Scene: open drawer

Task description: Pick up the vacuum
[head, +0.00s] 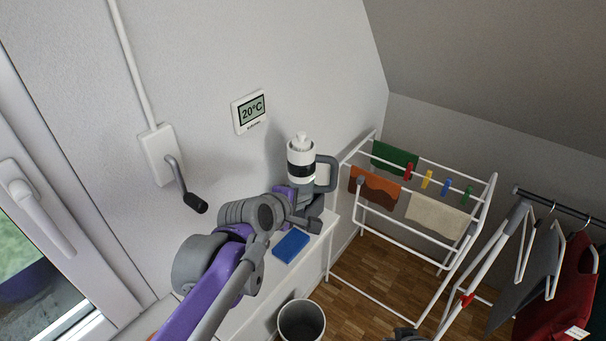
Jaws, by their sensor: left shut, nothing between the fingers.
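The vacuum (301,157) is a white upright cylinder with a black band and a grey loop handle (331,174) on its right. It stands on the white ledge against the wall, in the middle of the head view. My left gripper (307,216) is just in front of its lower part, shut with nothing between the fingers. The gripper and wrist hide the vacuum's base, and I cannot tell whether they touch it. A small dark grey part at the bottom edge looks like the tip of my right gripper (405,335); its fingers cannot be made out.
A blue sponge-like block (291,246) lies on the ledge (318,248) below my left gripper. A grey bin (301,321) stands on the floor. A drying rack (423,163) with cloths and pegs stands right of the vacuum. A clothes rail (565,208) is further right. A window (40,250) is left.

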